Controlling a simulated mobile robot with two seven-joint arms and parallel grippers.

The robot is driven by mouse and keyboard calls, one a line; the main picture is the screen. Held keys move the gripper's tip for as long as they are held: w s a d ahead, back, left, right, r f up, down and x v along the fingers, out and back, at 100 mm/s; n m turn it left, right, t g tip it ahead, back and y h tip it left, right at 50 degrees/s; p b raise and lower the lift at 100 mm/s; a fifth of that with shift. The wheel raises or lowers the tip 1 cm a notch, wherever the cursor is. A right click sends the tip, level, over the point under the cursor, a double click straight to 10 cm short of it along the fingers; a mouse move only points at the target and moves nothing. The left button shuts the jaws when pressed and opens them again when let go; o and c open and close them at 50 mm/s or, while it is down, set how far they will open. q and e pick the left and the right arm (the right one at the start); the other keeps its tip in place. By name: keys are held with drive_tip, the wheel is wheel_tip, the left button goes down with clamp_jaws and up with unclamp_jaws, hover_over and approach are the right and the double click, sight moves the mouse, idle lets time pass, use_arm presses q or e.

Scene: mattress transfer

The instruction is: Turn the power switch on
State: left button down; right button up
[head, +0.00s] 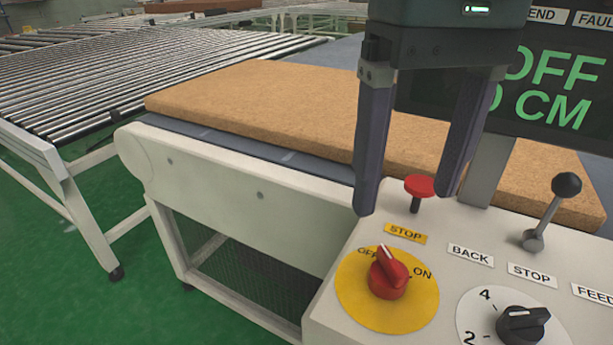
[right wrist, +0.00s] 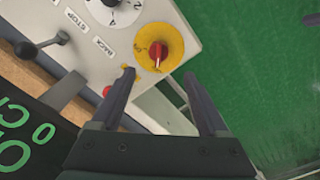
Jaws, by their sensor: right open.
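The power switch is a red rotary knob (head: 389,273) on a yellow disc (head: 355,300) marked OFF and ON, on the white control panel (head: 450,315). Its white pointer line tilts up and left, by the OFF mark. The red knob (right wrist: 158,51) also shows in the right wrist view, just beyond the fingertips. My right gripper (head: 405,202) is open and empty, with its two fingers pointing down above and behind the knob, apart from it. My left gripper is not in view.
A red stop button (head: 419,186), a black-knobbed lever (head: 550,210) and a black numbered dial (head: 522,325) share the panel. The display (head: 545,95) reads OFF. A brown mattress (head: 260,110) lies on the conveyor behind. Metal rollers (head: 90,75) are at left, with green floor below.

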sight(394, 261)
drive_tip(key=shift+w+f, duration=0.2)
drive_tip(key=shift+f, duration=0.1)
drive_tip(key=f, duration=0.2)
drive_tip(key=f+b, duration=0.1)
drive_tip(key=f, duration=0.5)
drive_tip(key=shift+s+d+f, duration=0.15)
drive_tip(key=shift+s+d, duration=0.05)
drive_tip(key=shift+s, duration=0.15)
drive_tip(key=shift+f, duration=0.55)
drive_tip(key=shift+w, duration=0.1)
drive_tip(key=shift+c, duration=1.3)
clamp_jaws()
